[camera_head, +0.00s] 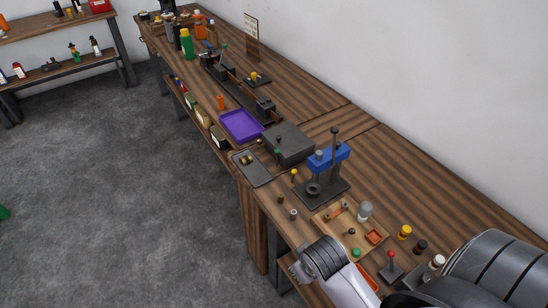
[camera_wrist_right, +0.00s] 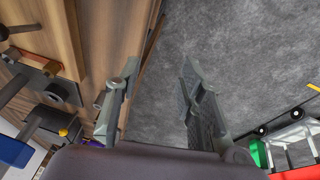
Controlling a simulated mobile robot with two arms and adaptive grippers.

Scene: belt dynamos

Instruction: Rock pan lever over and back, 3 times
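A small upright lever with a red knob (camera_head: 391,256) stands on a dark base near the front right of the bench, close to my right arm. I cannot tell for sure that it is the pan lever. A grey box (camera_head: 289,145) stands mid-bench, beside a purple tray (camera_head: 241,125). My right gripper (camera_head: 299,270) is by the bench's front edge, small and partly hidden in the head view. In the right wrist view its two fingers (camera_wrist_right: 160,72) are spread apart, with nothing between them. My left gripper is not in view.
A press with a blue head (camera_head: 329,155) stands behind a wooden tray (camera_head: 350,232) of small parts. Yellow, dark and white-capped bottles stand to the right. A shelf (camera_head: 60,72) is across the room.

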